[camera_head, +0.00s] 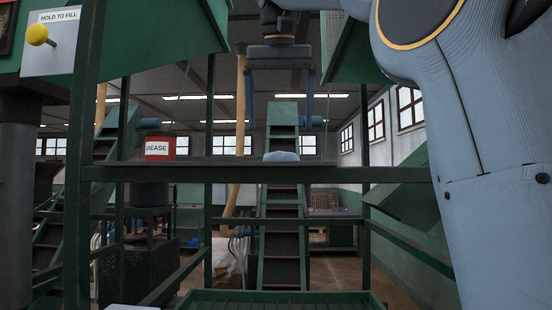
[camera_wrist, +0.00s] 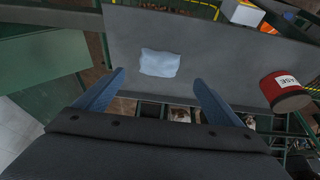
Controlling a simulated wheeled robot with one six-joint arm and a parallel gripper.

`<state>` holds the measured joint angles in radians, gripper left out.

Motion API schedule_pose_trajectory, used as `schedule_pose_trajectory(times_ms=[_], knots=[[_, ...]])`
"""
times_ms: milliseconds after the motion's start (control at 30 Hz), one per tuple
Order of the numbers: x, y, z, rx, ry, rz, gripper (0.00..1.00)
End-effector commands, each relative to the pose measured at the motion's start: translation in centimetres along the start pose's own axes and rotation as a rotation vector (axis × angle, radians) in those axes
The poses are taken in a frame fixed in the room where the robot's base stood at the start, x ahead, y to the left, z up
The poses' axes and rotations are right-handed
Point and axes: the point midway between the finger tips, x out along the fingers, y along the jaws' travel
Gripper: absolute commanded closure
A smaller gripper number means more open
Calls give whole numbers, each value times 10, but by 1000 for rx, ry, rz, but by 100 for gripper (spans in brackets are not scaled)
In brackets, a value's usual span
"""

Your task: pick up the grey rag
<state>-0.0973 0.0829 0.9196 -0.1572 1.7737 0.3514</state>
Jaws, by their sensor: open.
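The grey rag (camera_head: 281,156) lies crumpled on a dark grey shelf (camera_head: 220,160); it looks pale blue-grey. In the wrist view the rag (camera_wrist: 160,63) lies flat and roughly square on the shelf's bare surface (camera_wrist: 225,50), beyond my fingertips and nearly centred between them. My gripper (camera_head: 280,117) hangs above the rag in the head view, fingers down, spread wide and empty. Both blue fingers of my gripper (camera_wrist: 160,77) also show in the wrist view, with nothing between them touching.
A red grease can (camera_head: 160,149) stands on the shelf to the left; it is at the right in the wrist view (camera_wrist: 284,92). Green frame posts (camera_head: 85,150) stand around the shelf. A yellow knob (camera_head: 37,35) is at upper left. The shelf around the rag is clear.

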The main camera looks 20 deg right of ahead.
Motion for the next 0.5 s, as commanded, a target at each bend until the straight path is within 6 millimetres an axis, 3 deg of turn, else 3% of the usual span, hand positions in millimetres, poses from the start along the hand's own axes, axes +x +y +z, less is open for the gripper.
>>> schedule_pose_trajectory(times_ms=[500], knots=[[51,2,-2,2,-4,2,11]])
